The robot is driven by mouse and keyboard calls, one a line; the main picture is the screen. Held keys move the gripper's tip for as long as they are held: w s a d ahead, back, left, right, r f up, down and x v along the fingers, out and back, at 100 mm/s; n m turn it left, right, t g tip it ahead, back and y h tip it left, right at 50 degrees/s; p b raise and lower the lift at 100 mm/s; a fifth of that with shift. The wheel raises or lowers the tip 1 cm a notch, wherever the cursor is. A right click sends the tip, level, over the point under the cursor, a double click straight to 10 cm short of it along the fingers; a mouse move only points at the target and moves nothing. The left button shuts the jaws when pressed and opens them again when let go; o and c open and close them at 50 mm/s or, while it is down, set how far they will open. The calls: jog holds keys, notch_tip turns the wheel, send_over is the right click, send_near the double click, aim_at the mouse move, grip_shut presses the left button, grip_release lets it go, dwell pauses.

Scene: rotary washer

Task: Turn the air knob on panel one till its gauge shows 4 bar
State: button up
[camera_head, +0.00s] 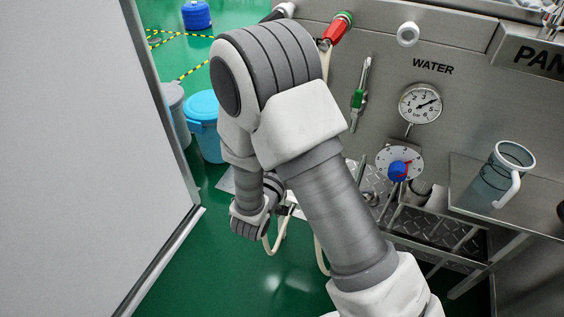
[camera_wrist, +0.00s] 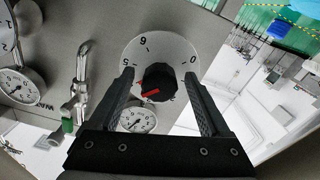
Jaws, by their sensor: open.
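In the wrist view, a black knob (camera_wrist: 158,82) with a red pointer sits on a round white dial (camera_wrist: 140,45) with numbers around it. My gripper (camera_wrist: 160,76) is open, with one finger on each side of the knob and nothing held. I cannot tell whether the fingers touch it. A small round gauge (camera_wrist: 138,119) shows between the fingers, its reading too small to make out. No air label is readable. In the head view, my arm hides the black knob, and my gripper is not clearly visible.
In the head view, a water gauge (camera_head: 420,103) sits above a blue knob (camera_head: 397,171) on its dial. A green-handled valve (camera_head: 358,98) is to their left. A clear mug (camera_head: 505,172) stands on the steel shelf (camera_head: 465,197) at right. A white wall (camera_head: 75,150) fills the left.

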jog(key=p+v, duration=0.2)
jog(key=v, duration=1.5)
jog(key=shift+r, duration=0.1)
jog(key=d+r+m+g+h, duration=0.1)
jog(key=d+r+g+h, duration=0.3)
jog(key=d, duration=0.3)
jog(key=d+r+m+g+h, duration=0.25)
jog(key=d+r+g, duration=0.2)
jog(key=d, duration=0.35)
jog(key=s+d+r+g+y, duration=0.2)
jog(key=s+d+g+y, duration=0.3)
jog(key=s+d+g, duration=0.35)
jog(key=a+r+n+t+y+p, duration=0.1)
jog(key=r+y+p, duration=0.3)
jog(key=r+p, duration=0.9)
jog(key=a+r+n+t+y+p, duration=0.2)
jog(key=r+p, duration=1.1)
jog(key=r, duration=0.8)
jog(key=n+t+y, duration=0.1)
jog(key=t, duration=0.1)
jog(key=shift+a+r+t+y, duration=0.2)
jog(key=shift+r+t+y, duration=0.05)
jog(key=shift+t+y, duration=0.1)
